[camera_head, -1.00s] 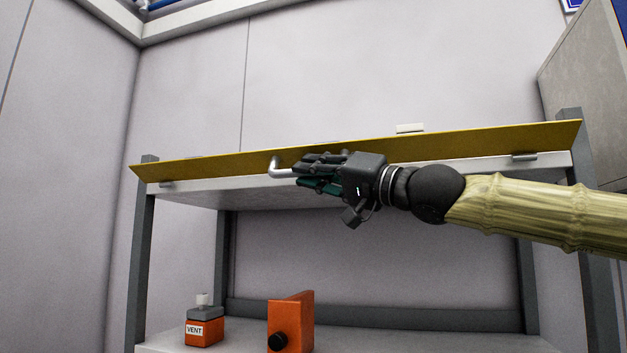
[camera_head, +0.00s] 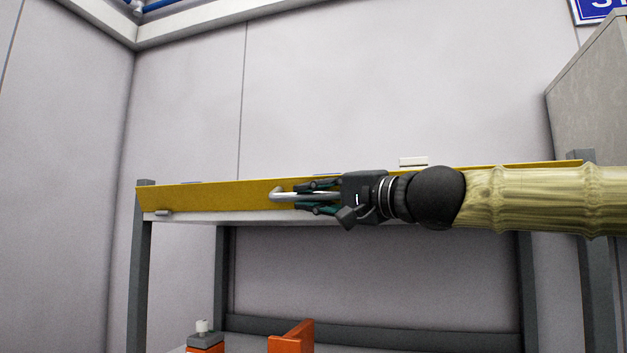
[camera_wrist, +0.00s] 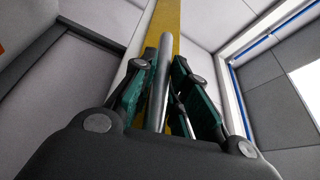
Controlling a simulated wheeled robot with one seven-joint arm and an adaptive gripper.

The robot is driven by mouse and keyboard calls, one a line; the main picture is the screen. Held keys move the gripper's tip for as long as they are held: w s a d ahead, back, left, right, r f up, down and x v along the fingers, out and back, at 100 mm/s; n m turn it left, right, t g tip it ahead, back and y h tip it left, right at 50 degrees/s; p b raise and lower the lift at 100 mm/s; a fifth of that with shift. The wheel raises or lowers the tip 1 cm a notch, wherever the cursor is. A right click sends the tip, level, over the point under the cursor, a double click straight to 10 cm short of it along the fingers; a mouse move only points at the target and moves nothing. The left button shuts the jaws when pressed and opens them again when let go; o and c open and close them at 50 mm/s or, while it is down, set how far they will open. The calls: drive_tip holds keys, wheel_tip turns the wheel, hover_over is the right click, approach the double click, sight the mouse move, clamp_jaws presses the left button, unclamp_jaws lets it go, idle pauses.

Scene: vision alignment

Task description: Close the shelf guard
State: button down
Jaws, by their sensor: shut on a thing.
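The shelf guard (camera_head: 220,196) is a long yellow panel along the front edge of the upper shelf in the head view. It stands tilted up from that edge, and it also shows in the wrist view (camera_wrist: 171,14). A silver bar handle (camera_head: 278,194) sticks out from the guard. My gripper (camera_head: 308,196) reaches in from the right and is shut on the handle. In the wrist view the handle (camera_wrist: 161,75) runs between the two green-padded fingers. My gripper and arm hide the guard's middle and part of its right side.
The grey shelf frame (camera_head: 138,285) has posts at both sides. A small white item (camera_head: 413,161) shows above the guard. A grey cabinet (camera_head: 590,105) stands at right.

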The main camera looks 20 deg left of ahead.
drive_tip(key=shift+w+r+m+h+p, duration=0.25)
drive_tip(key=shift+r+m+p, duration=0.4)
drive_tip(key=shift+p, duration=1.15)
drive_tip(key=shift+w+r+m+h+p, duration=0.1)
drive_tip(key=shift+r+m+h+p, duration=0.45)
drive_tip(key=shift+p, duration=1.25)
drive_tip(key=m+p, duration=0.1)
drive_tip(key=p, duration=0.1)
drive_tip(key=m+p, duration=0.1)
drive_tip(key=p, duration=0.1)
drive_tip(key=shift+w+g, duration=0.3)
drive_tip(key=shift+g, duration=0.1)
drive_tip(key=shift+w+p, duration=0.1)
drive_tip(key=shift+p, duration=0.65)
drive_tip(key=shift+f+m, duration=0.2)
drive_tip(key=shift+m, duration=0.1)
drive_tip(key=c, duration=1.4)
unclamp_jaws()
drive_tip(key=shift+v, duration=6.05)
